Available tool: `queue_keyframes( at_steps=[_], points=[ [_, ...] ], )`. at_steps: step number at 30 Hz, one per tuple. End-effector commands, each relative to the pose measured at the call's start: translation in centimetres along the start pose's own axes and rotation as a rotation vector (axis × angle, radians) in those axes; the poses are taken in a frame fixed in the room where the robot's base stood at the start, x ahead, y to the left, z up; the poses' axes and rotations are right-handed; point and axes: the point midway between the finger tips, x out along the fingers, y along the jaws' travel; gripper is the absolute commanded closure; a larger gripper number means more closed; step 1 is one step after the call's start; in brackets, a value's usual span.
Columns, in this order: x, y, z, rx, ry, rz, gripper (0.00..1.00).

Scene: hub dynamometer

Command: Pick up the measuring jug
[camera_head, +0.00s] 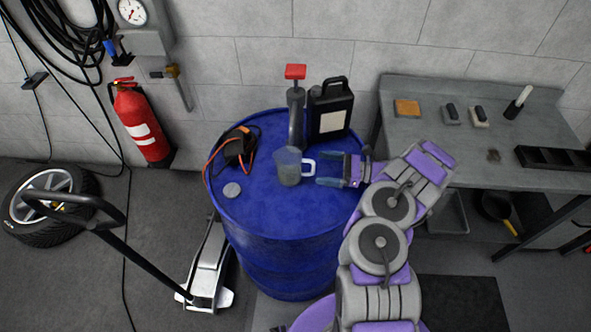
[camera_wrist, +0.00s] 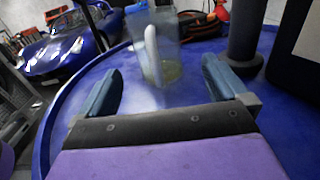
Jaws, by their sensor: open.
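The measuring jug (camera_head: 288,167) stands upright on top of the blue drum (camera_head: 262,210). It is grey and see-through, and its white handle points right, toward my gripper. My gripper (camera_head: 325,169) is open and empty, just right of the jug at about handle height. In the wrist view the jug (camera_wrist: 165,50) stands ahead of and between the two blue fingertips (camera_wrist: 160,78), with its white handle facing me. The fingers appear short of the handle, not around it.
Behind the jug are a red-topped grey pump (camera_head: 295,105) and a black canister (camera_head: 331,110). A dark device with orange cables (camera_head: 236,148) and a round grey disc (camera_head: 232,190) lie left of it. A workbench (camera_head: 440,140) stands at right. The drum's front top is clear.

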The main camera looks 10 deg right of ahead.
Motion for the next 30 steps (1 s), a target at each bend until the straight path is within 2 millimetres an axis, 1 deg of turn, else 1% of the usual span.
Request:
queue_keyframes(
  at_steps=[1,4,7,14,17,21,24,27,30],
  points=[
    [0.3,0.1,-0.9,0.002,0.003,0.003,0.00],
    [0.6,0.2,-2.0,-0.002,0.005,0.004,0.00],
    [1.7,0.2,-1.6,-0.005,0.003,0.003,0.00],
    [2.3,0.0,-1.7,-0.002,-0.001,0.002,0.00],
    [3.3,-0.1,-1.8,-0.001,-0.002,0.004,0.00],
    [5.7,0.1,-1.8,0.000,-0.003,0.006,0.00],
    [7.2,0.1,-1.7,-0.002,0.000,0.006,0.00],
    [7.9,0.1,-1.7,-0.004,0.005,0.003,0.00],
    [7.9,0.1,-1.6,-0.004,0.005,0.002,0.00]
  ],
)
